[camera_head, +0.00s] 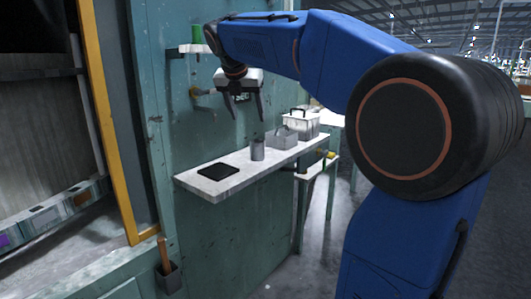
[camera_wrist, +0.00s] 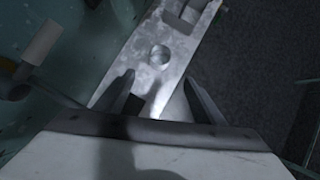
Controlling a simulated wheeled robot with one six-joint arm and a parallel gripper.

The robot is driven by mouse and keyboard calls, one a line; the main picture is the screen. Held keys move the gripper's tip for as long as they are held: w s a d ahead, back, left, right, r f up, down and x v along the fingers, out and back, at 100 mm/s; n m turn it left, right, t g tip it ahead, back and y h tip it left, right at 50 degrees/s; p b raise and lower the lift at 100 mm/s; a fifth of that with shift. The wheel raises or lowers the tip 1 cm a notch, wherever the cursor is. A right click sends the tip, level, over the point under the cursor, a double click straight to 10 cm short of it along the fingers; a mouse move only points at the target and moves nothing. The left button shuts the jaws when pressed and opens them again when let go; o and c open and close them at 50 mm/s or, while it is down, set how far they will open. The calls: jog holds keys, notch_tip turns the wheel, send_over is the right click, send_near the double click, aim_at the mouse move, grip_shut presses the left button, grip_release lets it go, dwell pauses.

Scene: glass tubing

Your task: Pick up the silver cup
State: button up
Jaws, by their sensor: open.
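The silver cup (camera_head: 257,149) stands upright on a white shelf (camera_head: 229,171) fixed to the green wall. In the wrist view the cup (camera_wrist: 160,55) shows from above as a small grey round shape, beyond the fingertips and roughly between their lines. My gripper (camera_head: 246,112) is open and empty, pointing down above the shelf. Its two fingers also show in the wrist view (camera_wrist: 158,85), spread apart with nothing between them. The cup is apart from the fingers.
A black flat pad (camera_head: 218,170) lies on the shelf left of the cup. A grey box (camera_head: 283,138) and a white container with a dark handle (camera_head: 301,123) stand right of it. A small upper shelf (camera_head: 188,49) holds a green object (camera_head: 196,34).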

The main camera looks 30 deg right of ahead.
aim_at(257, 145)
jog(key=x, duration=1.2)
jog(key=shift+d+f, duration=0.1)
jog(key=shift+d, duration=0.1)
jog(key=shift+x, duration=2.6)
jog(key=shift+w, duration=0.1)
jog(key=shift+c, duration=0.3)
jog(key=c, duration=1.1)
